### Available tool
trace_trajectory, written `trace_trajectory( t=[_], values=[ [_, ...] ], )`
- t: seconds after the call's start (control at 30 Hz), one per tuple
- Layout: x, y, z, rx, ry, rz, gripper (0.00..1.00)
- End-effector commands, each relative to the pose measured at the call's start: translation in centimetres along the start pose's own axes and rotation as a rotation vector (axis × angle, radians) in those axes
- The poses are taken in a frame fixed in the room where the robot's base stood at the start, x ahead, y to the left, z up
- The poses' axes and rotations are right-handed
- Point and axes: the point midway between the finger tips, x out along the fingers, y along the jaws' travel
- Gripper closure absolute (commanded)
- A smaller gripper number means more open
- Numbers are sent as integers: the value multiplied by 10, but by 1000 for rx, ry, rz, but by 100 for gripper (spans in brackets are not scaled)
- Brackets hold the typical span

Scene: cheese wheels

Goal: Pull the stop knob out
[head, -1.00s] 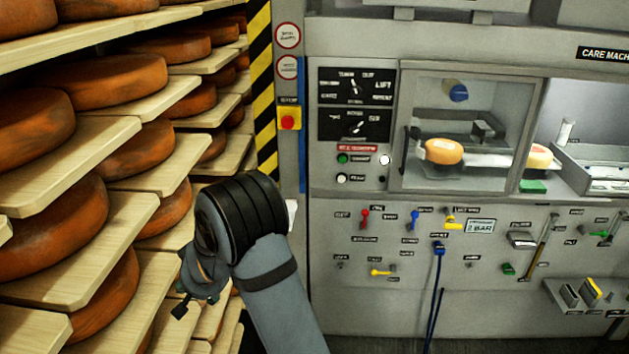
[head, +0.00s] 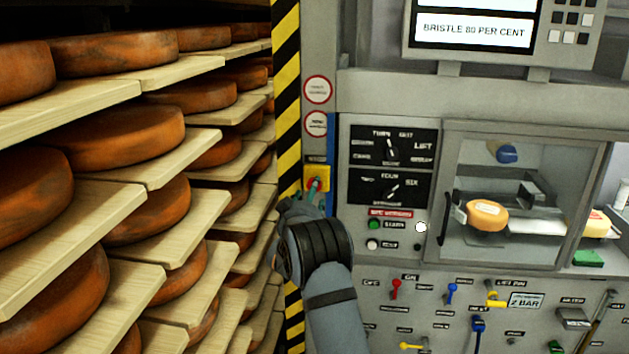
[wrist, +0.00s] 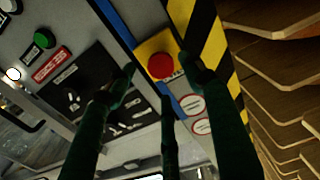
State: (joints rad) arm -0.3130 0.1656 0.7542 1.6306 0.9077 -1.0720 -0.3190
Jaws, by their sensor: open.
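The stop knob is a red mushroom button (wrist: 160,65) on a yellow plate (wrist: 150,45), mounted on the machine's left post. In the head view the plate (head: 322,172) shows, with the knob partly hidden behind my gripper (head: 316,190). In the wrist view my gripper (wrist: 160,80) is open, its dark green fingers spread on either side of the knob and one finger below it. Nothing is held. I cannot tell whether any finger touches the knob.
Round warning signs (head: 317,90) sit above the plate. A black-and-yellow striped post (head: 286,90) stands close left, with shelves of cheese wheels (head: 115,130) beyond it. The control panel (head: 390,165) with dials and buttons is close right.

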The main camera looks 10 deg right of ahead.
Motion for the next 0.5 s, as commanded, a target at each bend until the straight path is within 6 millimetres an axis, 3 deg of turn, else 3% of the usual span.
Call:
trace_trajectory(
  t=[0.2,0.5],
  values=[
    [35,-1,-4,1,0,-3,48],
    [55,-2,-1,2,-1,-3,48]
  ],
)
